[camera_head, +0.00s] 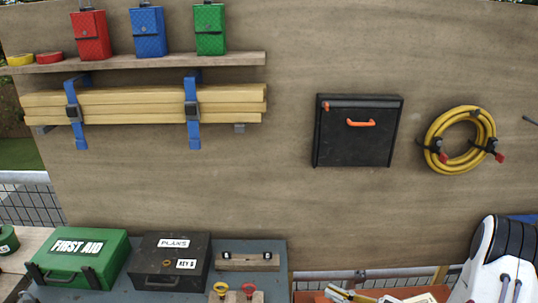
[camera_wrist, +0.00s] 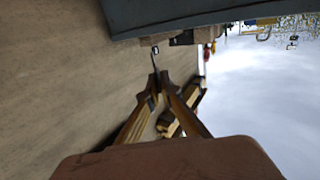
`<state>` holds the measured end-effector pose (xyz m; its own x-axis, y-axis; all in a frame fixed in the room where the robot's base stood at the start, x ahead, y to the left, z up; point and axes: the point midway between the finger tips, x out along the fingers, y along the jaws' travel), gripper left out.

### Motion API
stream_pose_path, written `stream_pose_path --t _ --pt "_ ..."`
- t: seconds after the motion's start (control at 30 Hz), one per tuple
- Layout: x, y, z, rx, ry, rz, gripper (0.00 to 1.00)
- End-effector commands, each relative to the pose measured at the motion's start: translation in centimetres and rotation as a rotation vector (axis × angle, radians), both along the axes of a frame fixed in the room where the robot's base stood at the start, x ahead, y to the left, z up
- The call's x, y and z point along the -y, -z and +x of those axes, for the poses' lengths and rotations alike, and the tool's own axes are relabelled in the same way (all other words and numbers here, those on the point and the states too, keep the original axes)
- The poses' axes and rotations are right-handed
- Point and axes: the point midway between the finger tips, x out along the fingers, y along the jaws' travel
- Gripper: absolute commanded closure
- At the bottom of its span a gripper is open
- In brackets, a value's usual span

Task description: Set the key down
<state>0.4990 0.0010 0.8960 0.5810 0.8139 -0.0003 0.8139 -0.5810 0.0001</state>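My gripper (camera_wrist: 157,76) shows in the wrist view, its two fingers meeting at the tips. A small thin grey piece, seemingly the key (camera_wrist: 154,57), sticks out from between the tips; its head is hidden by them. The held key appears in the air, apart from the bench. My gripper is not visible in the head view. In the head view, a yellow-headed key (camera_head: 221,289) and a red-headed key (camera_head: 249,289) stand at a small wooden block (camera_head: 235,298) at the bottom edge.
A black box (camera_head: 171,252) marked PLANS and KEY B and a green first aid case (camera_head: 80,250) stand on the grey bench (camera_head: 268,247). A small wooden rack (camera_head: 248,262) lies right of the black box. The bench (camera_wrist: 215,12) crosses the top of the wrist view.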

Motion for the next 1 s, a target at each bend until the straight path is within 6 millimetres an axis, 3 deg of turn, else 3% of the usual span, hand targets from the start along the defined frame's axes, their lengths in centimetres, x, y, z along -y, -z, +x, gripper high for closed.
stream_pose_path --t 0.47,1.0 --pt "0.4 -0.5 0.4 0.000 0.028 0.000 1.00" --pt "1.7 -1.4 1.3 -0.005 0.336 0.003 1.00"
